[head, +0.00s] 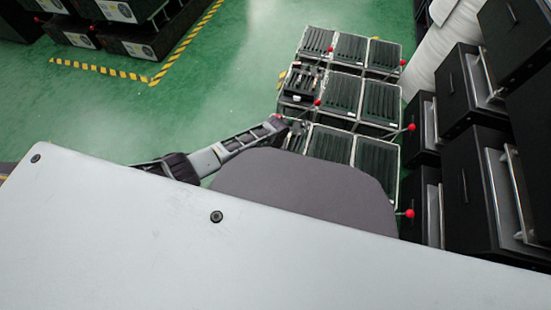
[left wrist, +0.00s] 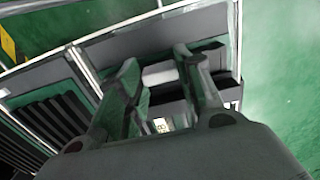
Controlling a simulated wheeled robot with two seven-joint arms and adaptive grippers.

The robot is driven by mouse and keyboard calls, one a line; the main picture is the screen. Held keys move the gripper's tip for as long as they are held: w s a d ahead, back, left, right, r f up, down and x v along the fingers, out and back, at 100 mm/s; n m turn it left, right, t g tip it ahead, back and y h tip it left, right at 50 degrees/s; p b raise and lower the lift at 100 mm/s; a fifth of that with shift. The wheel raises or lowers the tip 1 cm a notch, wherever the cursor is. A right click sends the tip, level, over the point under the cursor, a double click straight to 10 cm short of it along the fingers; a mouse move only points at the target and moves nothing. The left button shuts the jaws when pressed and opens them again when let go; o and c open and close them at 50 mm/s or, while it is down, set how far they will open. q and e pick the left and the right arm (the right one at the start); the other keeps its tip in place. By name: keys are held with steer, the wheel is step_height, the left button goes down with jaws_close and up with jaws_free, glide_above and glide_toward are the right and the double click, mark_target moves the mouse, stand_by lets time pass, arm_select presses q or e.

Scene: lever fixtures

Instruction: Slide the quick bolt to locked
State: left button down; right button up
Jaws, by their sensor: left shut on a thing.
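My left gripper (head: 278,125) reaches in from the left and meets the left side of the rack, beside a dark mechanism (head: 297,137) that I take to be the quick bolt's fixture. In the left wrist view the two fingers (left wrist: 163,75) stand either side of a black and light grey fixture part (left wrist: 162,96). The gripper is shut on a part of the bolt, but the held part is mostly hidden by the fingers. The bolt's position along its slide cannot be made out. My right gripper is not in view.
The metal-framed rack (head: 345,68) holds several dark slatted panels and levers with red balls (head: 411,127). Another dark mechanism (head: 299,84) sits higher on its left column. Black cabinets (head: 468,90) with handles stand close on the right. Green floor (head: 225,85) left of the rack is clear.

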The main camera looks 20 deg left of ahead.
mark_target(276, 158)
arm_select(q)
steer(key=shift+w+a, duration=0.1)
steer(key=shift+w, duration=0.15)
steer(key=c, duration=1)
jaws_free()
steer(key=shift+o, duration=0.2)
step_height(276, 158, up, 12)
steer(key=shift+s, duration=0.1)
stand_by(0.5)
